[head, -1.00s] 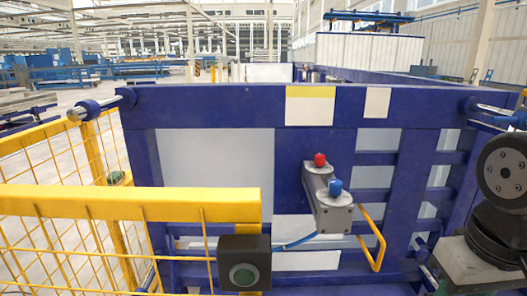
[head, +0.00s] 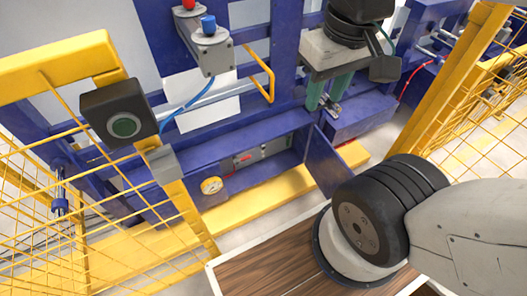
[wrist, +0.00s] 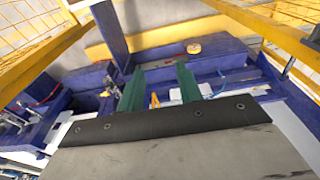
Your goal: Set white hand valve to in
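I cannot make out a white hand valve for certain in either view. A grey valve block (head: 212,60) on the blue frame carries a red knob (head: 188,4), cut by the top edge, and a blue knob (head: 208,25). My gripper (head: 327,98) has green fingers pointing down, to the right of the block and apart from it. In the wrist view my gripper (wrist: 160,88) shows its two fingers spread with a gap and nothing held between them. A low grey panel with a red part (head: 246,157) sits in the recess below.
A round yellow gauge (head: 211,186) stands by the recess. A yellow bar handle (head: 262,75) sticks out near my gripper. Another yellow post (head: 455,75) stands at right.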

